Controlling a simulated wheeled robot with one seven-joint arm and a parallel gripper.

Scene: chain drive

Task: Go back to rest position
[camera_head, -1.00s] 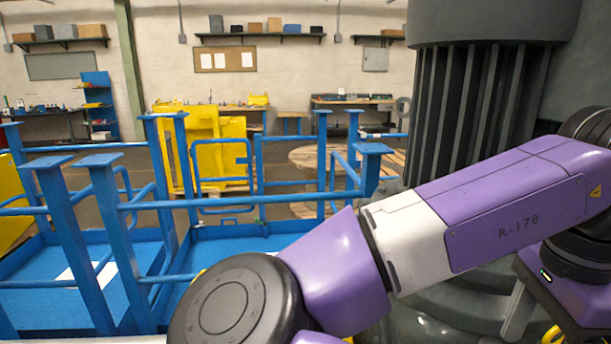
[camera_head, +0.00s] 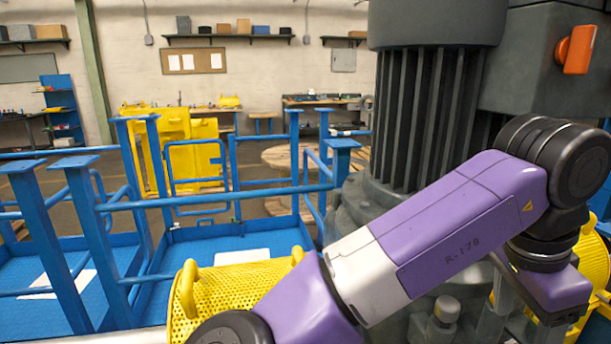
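My purple and white arm, marked R-178, reaches from the right side down to the bottom middle of the head view. Its elbow is at the bottom edge, in front of a yellow perforated guard. My gripper is outside the picture, so its state and anything it may hold are hidden.
A large dark grey motor (camera_head: 430,110) with an orange part (camera_head: 576,50) stands close behind my arm. A yellow perforated guard (camera_head: 240,287) sits at bottom centre. Blue railings (camera_head: 130,204) surround a blue platform at left. A wooden spool (camera_head: 290,156) and yellow machine (camera_head: 165,140) stand behind.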

